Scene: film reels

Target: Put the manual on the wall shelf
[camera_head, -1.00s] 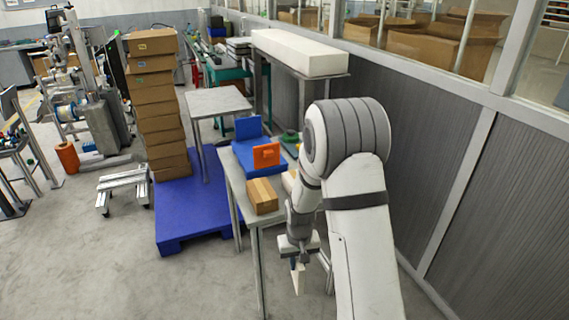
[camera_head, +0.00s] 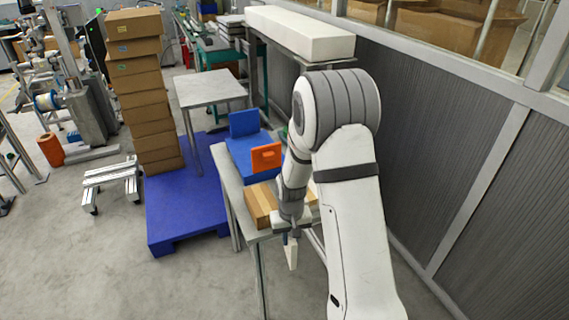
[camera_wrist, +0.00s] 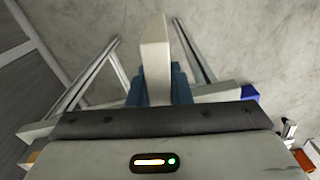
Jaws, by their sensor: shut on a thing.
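My gripper (camera_head: 289,233) hangs low in front of the near table end, pointing down. It is shut on a thin white slab, seemingly the manual (camera_head: 292,256), which hangs upright below the fingers. In the wrist view the manual (camera_wrist: 155,60) stands out edge-on between the blue-grey fingers (camera_wrist: 158,86). Its cover is not readable. No shelf fixed to the wall is clearly recognisable; a long white block (camera_head: 300,35) rests on a raised narrow surface along the wall at the back.
The near table (camera_head: 228,182) carries a cardboard box (camera_head: 262,203), a blue holder (camera_head: 248,152) and an orange block (camera_head: 266,157). A blue pallet (camera_head: 180,215) with stacked boxes (camera_head: 150,105) stands left. The grey wall (camera_head: 450,130) bounds the right; floor at front left is clear.

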